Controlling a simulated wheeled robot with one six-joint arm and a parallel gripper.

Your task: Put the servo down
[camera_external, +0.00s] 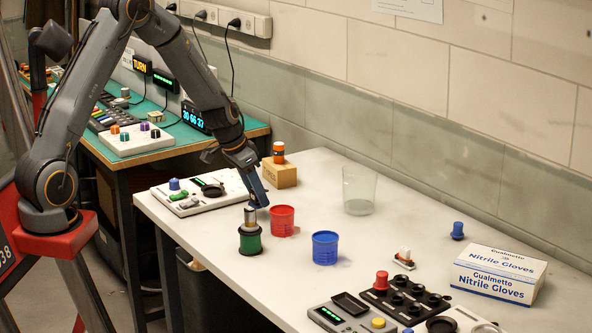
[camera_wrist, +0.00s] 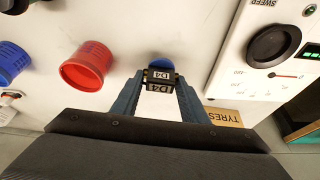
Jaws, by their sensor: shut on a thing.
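My gripper (camera_external: 258,203) is over the white bench, between the white panel and the red cup. In the wrist view my gripper (camera_wrist: 160,82) has its two blue-grey fingers on either side of a small dark block (camera_wrist: 160,77) with white labels reading D4. This block appears to be the servo. A blue rounded part shows just beyond it; I cannot tell if it belongs to the block. In the external view the block is hidden or too small to make out. Whether it touches the bench is unclear.
Close by are the red cup (camera_external: 283,221), blue cup (camera_external: 325,248), green spool (camera_external: 250,240), white panel (camera_external: 215,194) and cardboard box (camera_external: 279,175). A clear beaker (camera_external: 359,190) stands behind. Black control boxes (camera_external: 405,299) and a glove box (camera_external: 499,275) are right. Bare bench (camera_external: 400,215) lies between.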

